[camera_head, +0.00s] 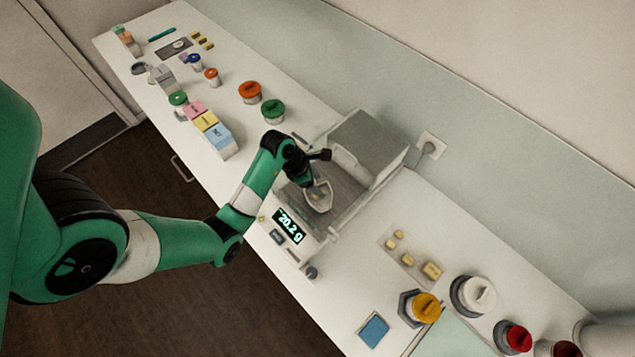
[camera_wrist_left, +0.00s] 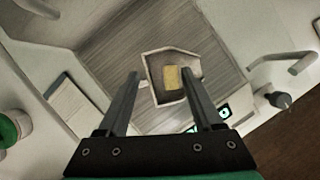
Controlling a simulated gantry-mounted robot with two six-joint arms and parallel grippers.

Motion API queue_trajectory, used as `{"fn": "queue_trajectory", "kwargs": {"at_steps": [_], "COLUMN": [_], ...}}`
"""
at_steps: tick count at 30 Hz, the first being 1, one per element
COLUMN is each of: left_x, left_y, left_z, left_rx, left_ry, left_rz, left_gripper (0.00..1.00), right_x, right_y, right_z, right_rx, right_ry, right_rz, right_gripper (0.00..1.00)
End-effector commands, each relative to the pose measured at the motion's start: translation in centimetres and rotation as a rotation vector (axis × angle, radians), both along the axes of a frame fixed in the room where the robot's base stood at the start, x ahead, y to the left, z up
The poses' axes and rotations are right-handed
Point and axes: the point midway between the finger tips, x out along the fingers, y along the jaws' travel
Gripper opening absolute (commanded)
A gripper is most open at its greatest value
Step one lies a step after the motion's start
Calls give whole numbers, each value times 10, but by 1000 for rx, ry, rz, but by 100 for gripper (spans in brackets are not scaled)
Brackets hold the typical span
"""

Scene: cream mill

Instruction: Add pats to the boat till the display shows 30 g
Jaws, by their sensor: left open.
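The balance display (camera_head: 289,226) reads 20.2 g. The weighing boat (camera_head: 319,203) sits on the balance pan (camera_head: 346,190) inside the draft shield. It also shows in the left wrist view (camera_wrist_left: 148,66), with a yellow pat (camera_wrist_left: 173,77) lying in it. My left gripper (camera_head: 310,183) is above the boat, its two fingers apart and nothing held between them in the left wrist view (camera_wrist_left: 160,74). More yellow pats (camera_head: 431,270) of differing sizes lie on a pale tray (camera_head: 392,252) right of the balance. My right gripper is not in view.
The balance housing (camera_head: 362,145) stands behind the pan. Jars, coloured boxes (camera_head: 220,139) and small items fill the bench to the left. A yellow-topped jar (camera_head: 426,306), white-lidded jar (camera_head: 478,294) and blue pad (camera_head: 373,329) are at right.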

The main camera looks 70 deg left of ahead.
Motion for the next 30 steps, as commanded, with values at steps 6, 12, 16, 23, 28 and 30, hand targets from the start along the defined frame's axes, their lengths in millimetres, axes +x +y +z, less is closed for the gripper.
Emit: {"fn": "queue_trajectory", "kwargs": {"at_steps": [6, 12, 16, 23, 28, 30], "left_x": [-16, -34, -40, -42, -42, -41], "left_y": [4, 5, 6, 6, 6, 5], "left_z": [46, 89, 101, 101, 101, 102], "left_rx": [3, 1, 1, 0, 0, 0], "left_ry": [-4, -2, 0, 0, 0, 0], "left_rz": [2, 2, 1, 0, 0, -4], "left_gripper": [67, 67, 67, 67, 67, 67], "right_x": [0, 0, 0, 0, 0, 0], "right_y": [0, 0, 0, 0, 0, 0], "right_z": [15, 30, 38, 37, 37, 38], "right_rx": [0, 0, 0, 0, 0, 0], "right_ry": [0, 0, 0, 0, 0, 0], "right_rz": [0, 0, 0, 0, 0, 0], "right_gripper": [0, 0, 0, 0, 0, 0]}}
